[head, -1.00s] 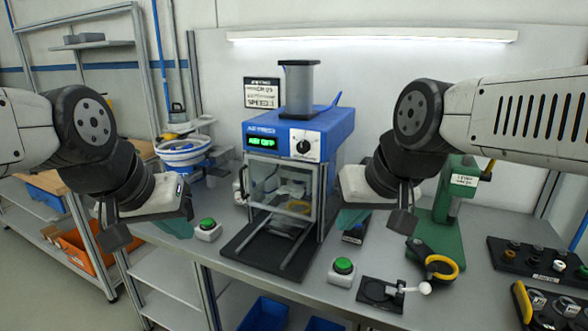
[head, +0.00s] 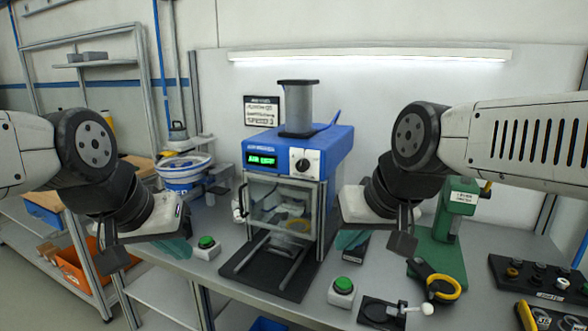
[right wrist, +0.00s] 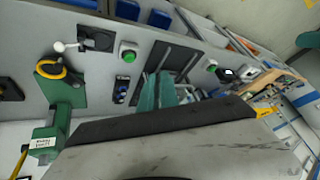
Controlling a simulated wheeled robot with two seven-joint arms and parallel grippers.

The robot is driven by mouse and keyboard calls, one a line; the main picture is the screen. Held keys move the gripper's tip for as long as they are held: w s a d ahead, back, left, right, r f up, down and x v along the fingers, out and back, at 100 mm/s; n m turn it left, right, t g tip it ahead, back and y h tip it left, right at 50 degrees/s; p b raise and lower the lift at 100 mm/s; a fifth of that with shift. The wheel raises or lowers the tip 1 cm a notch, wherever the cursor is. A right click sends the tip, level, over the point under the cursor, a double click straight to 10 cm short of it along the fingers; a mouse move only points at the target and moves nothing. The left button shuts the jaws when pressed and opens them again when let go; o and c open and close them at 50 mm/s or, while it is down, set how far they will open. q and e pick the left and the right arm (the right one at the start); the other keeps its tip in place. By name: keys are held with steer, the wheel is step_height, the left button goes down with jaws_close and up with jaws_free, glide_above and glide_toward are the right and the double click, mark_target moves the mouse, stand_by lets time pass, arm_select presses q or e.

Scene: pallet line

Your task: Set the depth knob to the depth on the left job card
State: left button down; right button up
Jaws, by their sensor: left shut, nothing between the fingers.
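A blue press (head: 322,143) stands on the bench, with a lit green display (head: 263,160) and a black pointer knob on a white dial plate (head: 303,160). I cannot read the dial marks or confirm which setting it controls. A black-and-white card (head: 264,111) hangs on the wall behind the press; its text is too blurred to read. My left gripper (head: 176,248) is shut and empty, left of the press. My right gripper (head: 350,240) is in front of and right of the press, apart from the knob. Its teal fingers (right wrist: 156,92) look closed and empty in the right wrist view.
Green buttons stand left (head: 206,246) and right (head: 342,291) of the press's black base. A green stand (head: 450,230), a yellow-and-black ring tool (head: 440,283) and a black knob board (head: 545,280) occupy the right. A white-blue bucket (head: 187,175) stands at left.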

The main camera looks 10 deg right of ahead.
steer(key=o, duration=0.3)
steer(key=shift+d+f, duration=0.1)
steer(key=shift+f, duration=0.2)
steer(key=o, duration=0.6)
steer(key=d+f+n+g+h, duration=0.1)
steer(key=w+d+f+n+g+h, duration=0.1)
steer(key=f, duration=0.1)
steer(key=w+d+f+n+g+h, duration=0.1)
steer(key=d, duration=0.1)
steer(key=shift+f+h, duration=0.35)
steer(key=shift+h, duration=0.05)
steer(key=shift+o, duration=0.2)
steer(key=w+d+n+h, duration=0.3)
steer(key=w+h, duration=0.1)
steer(key=w, duration=0.1)
steer(key=n+t+h, duration=0.3)
steer(key=n+t, duration=0.8)
steer(key=t, duration=0.1)
glide_toward(301, 167)
steer(key=x, duration=0.8)
steer(key=shift+w+d, duration=0.1)
steer(key=shift+w, duration=0.15)
jaws_close()
